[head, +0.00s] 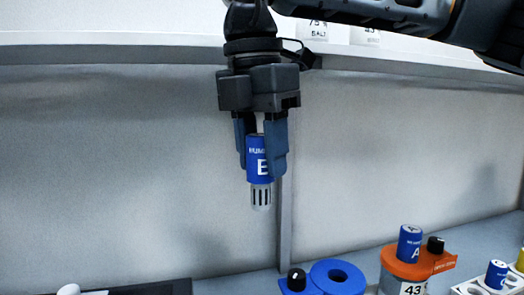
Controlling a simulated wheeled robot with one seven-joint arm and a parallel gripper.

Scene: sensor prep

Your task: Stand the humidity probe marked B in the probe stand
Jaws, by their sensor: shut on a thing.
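My gripper (262,166) points down and is shut on a blue and white humidity probe (258,158). The probe hangs upright with its slotted white tip down, high above the bench. Its large letter is partly covered by the right finger, so I cannot fully read it as B. A white rack (471,290) with holes, perhaps the probe stand, is at the lower right and cut off by the frame. It holds a blue-topped probe (496,274) and a yellow-topped one (521,260).
An orange holder (438,263) carries a blue probe marked A (410,244) on a jar marked 43 (412,289). A dark tray (150,288) is at lower left. A shelf (120,47) runs above.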

